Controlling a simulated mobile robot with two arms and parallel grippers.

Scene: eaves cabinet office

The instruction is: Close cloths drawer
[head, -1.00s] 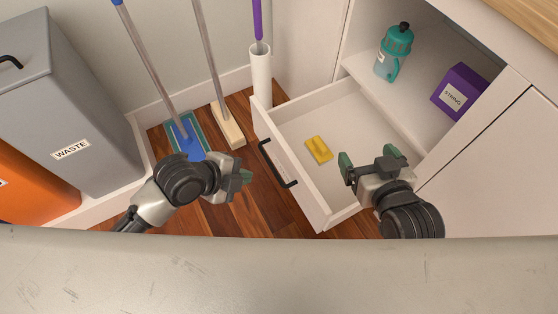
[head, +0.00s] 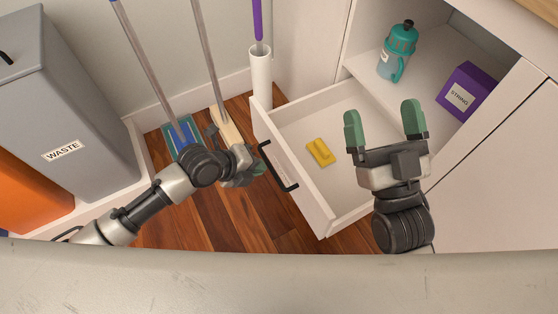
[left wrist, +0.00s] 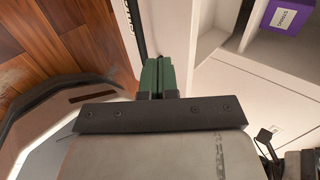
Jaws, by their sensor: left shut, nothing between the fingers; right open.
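The white drawer (head: 312,208) is pulled out from the cabinet, with a black bar handle (head: 279,167) on its front. A folded yellow cloth (head: 320,152) lies inside on the drawer floor. My left gripper (head: 258,168) is shut and empty, just left of the handle; whether it touches is unclear. In the left wrist view its green fingers (left wrist: 157,76) are together near the drawer front, with part of the black handle (left wrist: 136,25) beyond them. My right gripper (head: 385,122) is open and empty, above the right part of the drawer in the picture.
A teal bottle (head: 398,55) and a purple string box (head: 468,91) stand on the cabinet shelf behind the drawer. A white tube (head: 260,75) stands by the drawer's far corner. Mops and a grey waste bin (head: 65,110) are at left. Wooden floor (head: 215,215) lies free before the drawer.

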